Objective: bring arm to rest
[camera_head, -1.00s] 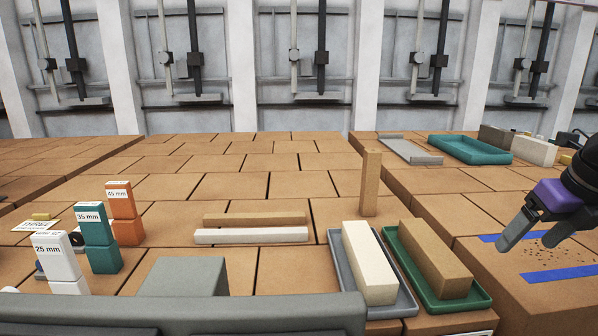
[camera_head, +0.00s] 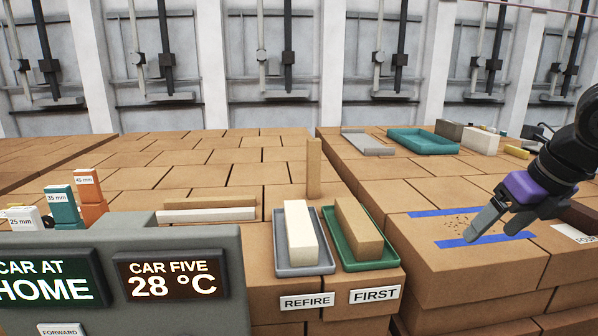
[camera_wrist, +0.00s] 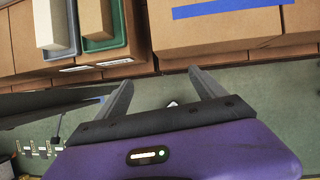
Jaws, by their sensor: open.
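My gripper (camera_head: 490,228) is at the right of the head view, a purple body with grey fingers, in front of the block top marked with blue tape. In the wrist view my gripper (camera_wrist: 160,85) shows its two fingers spread apart with nothing between them. Below the fingers the wrist view shows green floor (camera_wrist: 160,103) and the front faces of brown blocks. My arm comes in from the right edge of the head view, and most of it is out of the picture.
A grey tray (camera_head: 327,268) labelled REFIRE holds a cream brick (camera_head: 301,235). A green tray (camera_head: 391,262) labelled FIRST holds a brown brick (camera_head: 357,228). A grey panel (camera_head: 232,300) with two displays stands at front left. A teal tray (camera_head: 424,148) lies at the back right.

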